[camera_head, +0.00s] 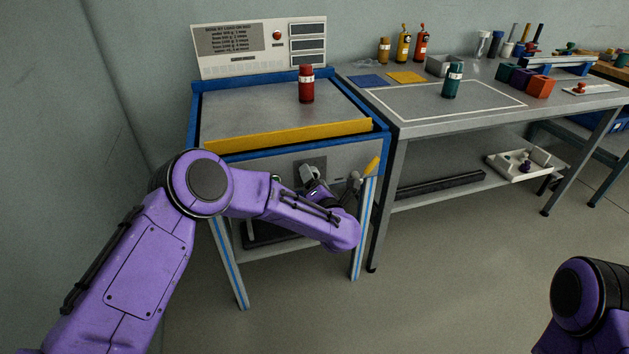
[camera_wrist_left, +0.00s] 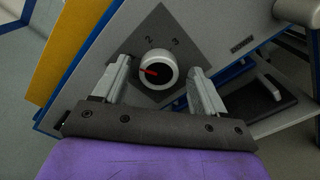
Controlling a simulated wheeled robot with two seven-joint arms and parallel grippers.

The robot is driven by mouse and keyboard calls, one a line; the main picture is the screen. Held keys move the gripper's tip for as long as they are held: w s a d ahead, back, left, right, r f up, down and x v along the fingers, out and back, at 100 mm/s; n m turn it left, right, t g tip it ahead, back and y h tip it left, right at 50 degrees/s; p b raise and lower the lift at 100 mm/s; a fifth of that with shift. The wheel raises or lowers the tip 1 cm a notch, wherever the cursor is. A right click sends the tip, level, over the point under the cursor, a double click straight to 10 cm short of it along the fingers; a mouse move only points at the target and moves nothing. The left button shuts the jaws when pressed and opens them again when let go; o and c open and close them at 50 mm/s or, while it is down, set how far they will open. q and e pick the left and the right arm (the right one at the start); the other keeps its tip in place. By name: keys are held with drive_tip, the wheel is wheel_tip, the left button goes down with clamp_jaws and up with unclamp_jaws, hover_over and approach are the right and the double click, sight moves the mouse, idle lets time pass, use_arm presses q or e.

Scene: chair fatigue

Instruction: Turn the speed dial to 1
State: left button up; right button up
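The speed dial (camera_wrist_left: 165,63) is a round white knob with a red pointer on a dark grey plate (camera_wrist_left: 152,25) in the left wrist view. Numbers 2 and 3 show above the knob; no 1 is readable. The red pointer points toward the left of that view. My left gripper (camera_wrist_left: 160,68) is open, one finger on each side of the knob, with gaps visible; I see no contact. In the head view the plate (camera_head: 318,161) is on the front of the blue-framed station, with the knob largely hidden by my left wrist. My right gripper is out of view.
A yellow bar (camera_head: 290,135) edges the station's front, and a red bottle (camera_head: 306,86) stands on its top. A grey workbench (camera_head: 415,121) adjoins on the right. Open floor lies in front.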

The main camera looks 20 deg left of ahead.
use_arm(q)
drive_tip(key=v, duration=1)
drive_tip(key=shift+s+d, duration=0.2)
